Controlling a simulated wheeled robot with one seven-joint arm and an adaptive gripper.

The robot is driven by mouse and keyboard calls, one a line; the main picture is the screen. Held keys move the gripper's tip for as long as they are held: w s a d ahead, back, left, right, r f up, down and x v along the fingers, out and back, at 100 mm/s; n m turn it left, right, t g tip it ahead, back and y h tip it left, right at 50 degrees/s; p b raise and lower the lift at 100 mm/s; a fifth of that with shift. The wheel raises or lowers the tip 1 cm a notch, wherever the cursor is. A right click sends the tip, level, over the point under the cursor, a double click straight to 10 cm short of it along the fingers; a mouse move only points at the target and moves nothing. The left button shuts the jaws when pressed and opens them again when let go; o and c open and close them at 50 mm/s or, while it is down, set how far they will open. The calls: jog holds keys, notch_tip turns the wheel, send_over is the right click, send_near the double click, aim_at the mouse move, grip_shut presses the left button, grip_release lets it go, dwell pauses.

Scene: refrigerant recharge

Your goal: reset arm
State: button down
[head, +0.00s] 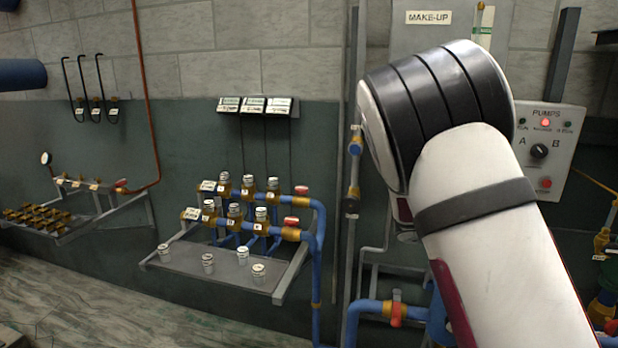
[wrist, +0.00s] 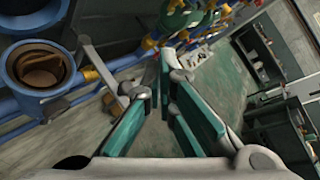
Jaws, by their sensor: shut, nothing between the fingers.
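My arm fills the right of the head view, with its white and dark-banded links raised in front of the wall. My gripper is hidden in the head view. In the wrist view my gripper (wrist: 164,76) shows its grey fingers with teal pads, tips drawn together and nothing held. It hangs over open floor, apart from the pipes and fittings around it.
A shelf (head: 217,268) with small white-capped canisters (head: 208,263) stands below a blue-pipe valve manifold (head: 292,233). A pump panel (head: 541,145) is behind my arm at right. A blue round vessel (wrist: 40,68) is left in the wrist view. Floor (head: 120,312) is free at lower left.

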jog(key=s+a+r+m+y, duration=0.2)
jog(key=s+a+m+y, duration=0.2)
jog(key=s+a+m, duration=0.3)
jog(key=s+a+r+m+t+y+p, duration=0.1)
jog(key=s+a+r+m+y, duration=0.2)
jog(key=s+a+m+y, duration=0.2)
jog(key=s+a+r+m+y, duration=0.3)
jog(key=s+a+m, duration=0.7)
jog(key=s+m, duration=0.6)
jog(key=s+y, duration=0.1)
jog(key=s, duration=0.5)
jog(key=shift+s+a+r+t+y, duration=0.2)
jog(key=shift+a+t+y, duration=0.1)
jog(key=shift+y, duration=0.1)
jog(key=shift+w+d, duration=0.1)
